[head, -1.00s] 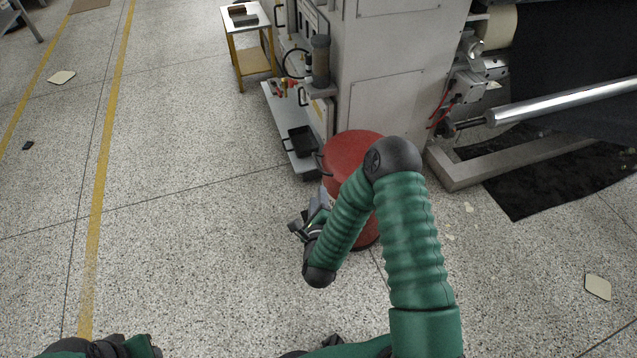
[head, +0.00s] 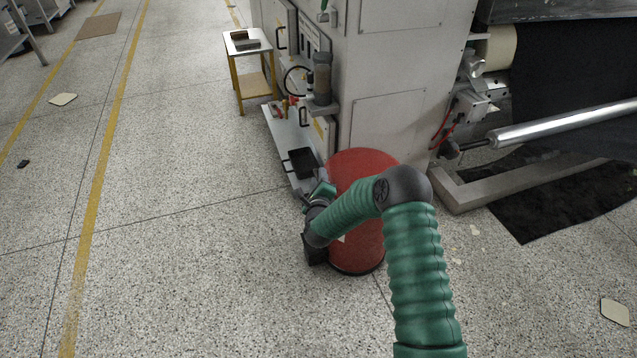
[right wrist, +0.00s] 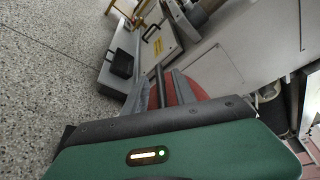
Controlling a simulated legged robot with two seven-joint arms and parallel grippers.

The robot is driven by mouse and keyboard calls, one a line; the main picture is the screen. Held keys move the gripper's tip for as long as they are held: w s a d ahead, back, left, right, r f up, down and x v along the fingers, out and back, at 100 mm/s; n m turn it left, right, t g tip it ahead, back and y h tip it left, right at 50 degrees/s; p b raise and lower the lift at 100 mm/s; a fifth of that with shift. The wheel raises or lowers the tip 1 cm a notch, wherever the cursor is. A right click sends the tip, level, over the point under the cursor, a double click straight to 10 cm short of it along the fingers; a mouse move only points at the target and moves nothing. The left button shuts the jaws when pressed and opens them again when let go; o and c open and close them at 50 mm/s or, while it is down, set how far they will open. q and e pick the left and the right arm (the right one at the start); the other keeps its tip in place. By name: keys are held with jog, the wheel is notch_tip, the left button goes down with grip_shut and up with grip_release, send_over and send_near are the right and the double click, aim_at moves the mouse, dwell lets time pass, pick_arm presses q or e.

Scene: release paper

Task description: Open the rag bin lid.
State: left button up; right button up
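The red round rag bin (head: 362,250) stands on the floor against the machine. Its red lid (head: 358,162) lies on top and looks closed. My right arm crosses in front and hides part of the bin. My right gripper (head: 318,192) is at the bin's left side, near the lid's rim. In the right wrist view its two grey fingers (right wrist: 163,78) are apart, with a dark bar, probably the lid handle (right wrist: 160,84), between them and red behind. I cannot tell whether they touch the bar. My left gripper is not in view.
The grey machine (head: 395,100) stands directly behind the bin. A low platform (head: 285,135) with a black tray (head: 301,162) is behind the gripper. A metal roller (head: 560,125) and dark cloth are at the right.

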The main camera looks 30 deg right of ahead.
jog(key=shift+c, duration=0.4)
grip_shut()
jog(key=shift+a+f, duration=0.1)
jog(key=shift+f, duration=0.05)
dwell(0.8)
